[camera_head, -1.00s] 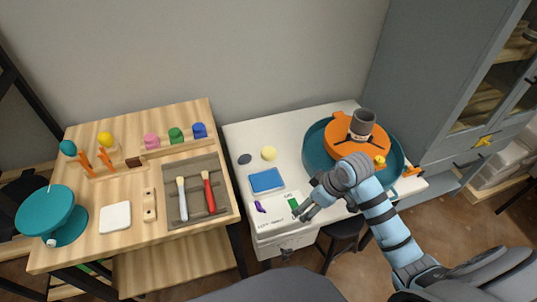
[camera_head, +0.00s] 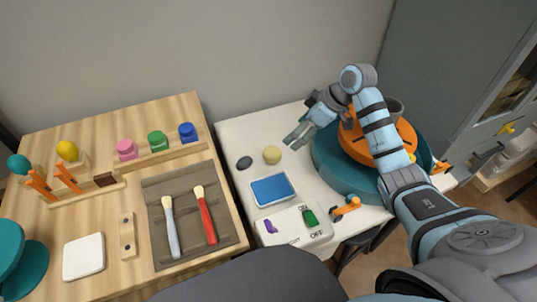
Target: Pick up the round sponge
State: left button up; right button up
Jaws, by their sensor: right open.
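The round sponge (camera_head: 272,155) is a small pale yellow disc on the white table (camera_head: 237,135), near its left back part. My right gripper (camera_head: 291,140) is open and empty. Its fingertips point left and sit just to the right of the sponge, apart from it in the picture. I cannot tell their exact height above the table. My left gripper is not in view.
A dark oval piece (camera_head: 244,163) lies left of the sponge, and a blue rectangular block (camera_head: 273,189) lies in front. A teal round basin (camera_head: 330,165) with an orange wheel stands right. A switch panel (camera_head: 290,232) is at the front.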

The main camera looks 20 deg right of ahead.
aim_at(274, 152)
jog(key=b+x, duration=0.1)
jog(key=x, duration=0.4)
jog(key=b+x, duration=0.2)
jog(key=x, duration=0.3)
jog(key=b+x, duration=0.2)
jog(key=x, duration=0.3)
jog(key=shift+w+d, duration=0.1)
jog(key=shift+d, duration=0.2)
jog(key=c, duration=0.9)
